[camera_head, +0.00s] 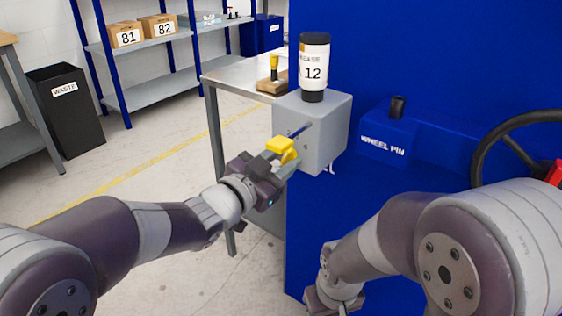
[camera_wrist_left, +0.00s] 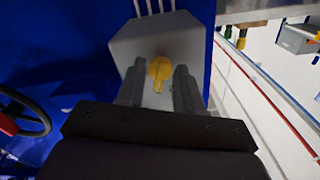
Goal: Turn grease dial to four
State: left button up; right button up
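The grease dial is a yellow knob (camera_head: 281,148) on the front of a grey box (camera_head: 322,140). A bottle labelled grease 12 (camera_head: 314,68) stands upside down on the box. My left gripper (camera_head: 279,161) is at the knob. In the left wrist view, its two dark fingers (camera_wrist_left: 159,88) stand on either side of the yellow knob (camera_wrist_left: 159,70), apart from each other, with the knob's narrow pointer towards the gripper's base. Whether they touch it is unclear. No dial numbers are readable. My right gripper (camera_head: 335,300) hangs low at the bottom edge, its fingers partly cut off.
The box is fixed to a large blue panel (camera_head: 420,60). A wheel pin block (camera_head: 388,140) and a black steering wheel (camera_head: 510,135) are to the right. A metal table (camera_head: 238,82) holds a yellow-and-black item on a wooden block (camera_head: 272,84). A waste bin (camera_head: 66,110) is at left.

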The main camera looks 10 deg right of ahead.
pick_arm(q)
grip_shut()
jog(key=shift+f+m+b, duration=0.2)
jog(key=shift+m+b, duration=0.65)
jog(key=shift+m, duration=0.25)
jog(key=shift+m+b, duration=0.8)
jog(key=shift+m, duration=0.4)
jog(key=shift+m+b, duration=1)
jog(key=shift+m, duration=0.6)
jog(key=shift+r, duration=0.1)
